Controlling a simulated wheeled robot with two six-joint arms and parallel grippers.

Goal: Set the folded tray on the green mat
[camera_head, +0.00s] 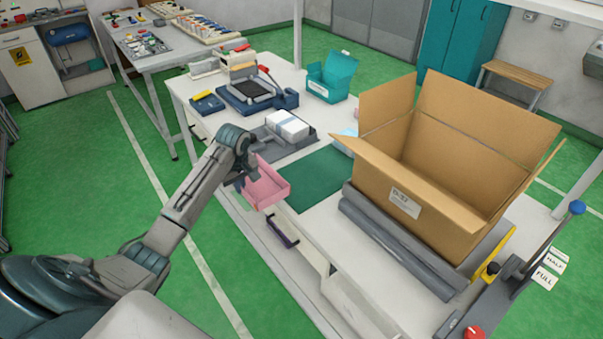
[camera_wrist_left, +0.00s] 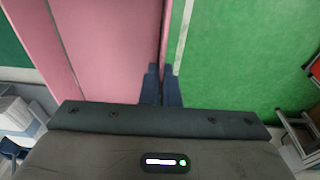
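The folded tray (camera_head: 268,188) is pink with raised walls. My left gripper (camera_head: 243,178) is at its left side in the head view. In the left wrist view, the fingers (camera_wrist_left: 161,88) are close together on either side of the edge of the pink tray (camera_wrist_left: 110,50), so the gripper is shut on its wall. The tray is at the table's near edge, left of the green mat (camera_head: 313,178). The mat lies flat and bare on the table. I cannot tell the tray's exact height. My right gripper is not in view.
A large open cardboard box (camera_head: 430,185) stands right of the mat, behind grey rollers (camera_head: 400,245). A white pack (camera_head: 287,126) sits on a grey holder behind the tray. A teal bin (camera_head: 331,78) stands farther back. A dark drawer handle (camera_head: 282,231) is below the table edge.

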